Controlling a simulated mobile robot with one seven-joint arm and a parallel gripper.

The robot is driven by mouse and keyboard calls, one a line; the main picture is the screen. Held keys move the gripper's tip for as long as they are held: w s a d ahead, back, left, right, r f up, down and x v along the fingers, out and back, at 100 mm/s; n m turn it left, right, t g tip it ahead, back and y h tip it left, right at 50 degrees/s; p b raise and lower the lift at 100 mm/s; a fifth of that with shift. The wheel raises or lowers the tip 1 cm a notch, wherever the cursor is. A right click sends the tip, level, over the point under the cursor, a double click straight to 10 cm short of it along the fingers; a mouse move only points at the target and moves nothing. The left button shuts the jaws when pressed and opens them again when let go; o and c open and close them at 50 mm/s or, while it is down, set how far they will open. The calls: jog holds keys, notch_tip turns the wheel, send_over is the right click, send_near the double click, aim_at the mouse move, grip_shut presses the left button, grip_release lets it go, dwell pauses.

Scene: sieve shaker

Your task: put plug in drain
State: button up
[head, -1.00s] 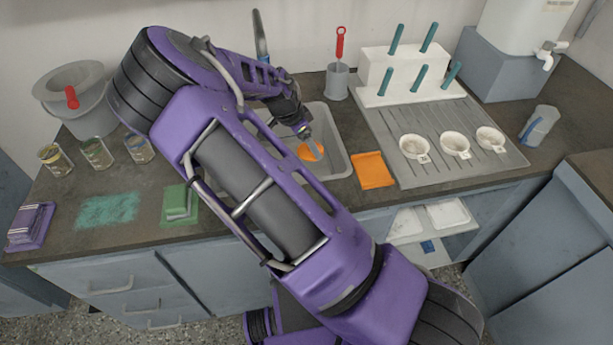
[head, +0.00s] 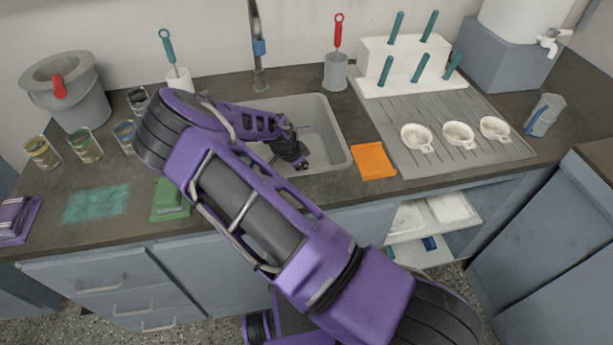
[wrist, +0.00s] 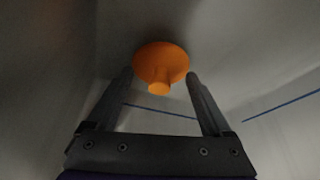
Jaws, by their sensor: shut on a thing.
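An orange plug (wrist: 160,65) with a round disc and a short stub shows in the wrist view. My gripper (wrist: 160,85) is shut on the plug, which sits between its fingertips. In the head view my gripper (head: 303,166) is down inside the grey sink (head: 342,150), near its front. The plug is hidden there behind my gripper and arm. The sink's grey walls and a blue line (wrist: 285,103) surround the plug in the wrist view. I cannot make out the drain in either view, nor tell whether the plug touches the sink floor.
A tap (head: 258,60) stands behind the sink. An orange cloth (head: 373,160) lies right of it, beside a drainboard (head: 470,145) with white cups and a peg rack. A green sponge (head: 170,197) lies at the left front. Several jars and a grey bucket (head: 75,100) stand farther left.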

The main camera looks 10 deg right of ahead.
jog(key=shift+f, duration=0.65)
jog(key=o, duration=1.3)
jog(key=p+v, duration=0.1)
jog(key=v, duration=1.1)
jog(key=shift+d, duration=0.1)
